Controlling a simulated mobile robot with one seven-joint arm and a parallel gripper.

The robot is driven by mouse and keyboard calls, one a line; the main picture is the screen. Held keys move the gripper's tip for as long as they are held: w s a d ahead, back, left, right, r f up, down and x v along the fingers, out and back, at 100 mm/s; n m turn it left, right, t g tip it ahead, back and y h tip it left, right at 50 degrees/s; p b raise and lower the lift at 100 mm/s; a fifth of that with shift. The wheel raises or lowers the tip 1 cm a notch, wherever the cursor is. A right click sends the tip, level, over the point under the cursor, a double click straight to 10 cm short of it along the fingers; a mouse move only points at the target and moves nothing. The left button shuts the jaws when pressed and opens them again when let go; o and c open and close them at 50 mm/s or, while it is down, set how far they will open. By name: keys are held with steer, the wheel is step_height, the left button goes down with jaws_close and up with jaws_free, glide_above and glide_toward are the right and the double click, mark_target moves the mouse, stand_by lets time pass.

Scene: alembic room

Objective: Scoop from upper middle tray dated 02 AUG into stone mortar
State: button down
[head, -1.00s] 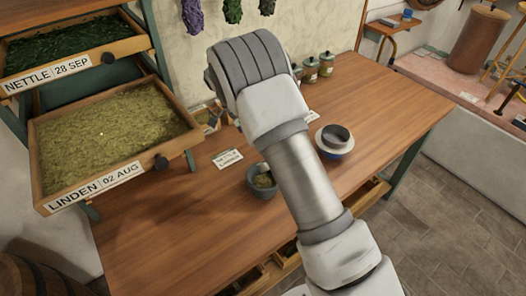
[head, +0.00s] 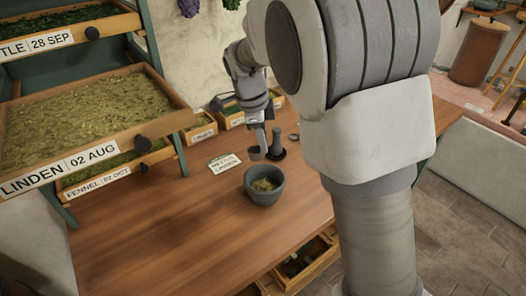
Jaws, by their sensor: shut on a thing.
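The tray labelled LINDEN 02 AUG (head: 148,135) is in the rack at the left, pulled out and full of pale yellow-green dried herb. The grey stone mortar (head: 263,196) stands on the table and holds some greenish herb. My gripper (head: 258,122) is above and behind the mortar, shut on a small grey scoop (head: 257,153). The scoop hangs just behind the mortar's rim, apart from or near it; I cannot tell whether it touches. What the scoop holds cannot be made out. My arm's large links hide the right part of the table.
A dark pestle (head: 276,142) stands behind the mortar. A card reading NETTLE LINDEN (head: 223,163) lies left of it. Small labelled boxes (head: 201,134) line the table's back. The FENNEL 07 OCT tray (head: 108,176) is below, a 28 SEP tray (head: 95,32) above. The table's front left is clear.

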steer(key=shift+f+t+y+b, duration=0.1)
steer(key=shift+t+y+b, duration=0.6)
steer(key=shift+b, duration=1.25)
steer(key=shift+r+t+b, duration=0.35)
steer(key=shift+t+b, duration=0.05)
steer(key=shift+b, duration=0.1)
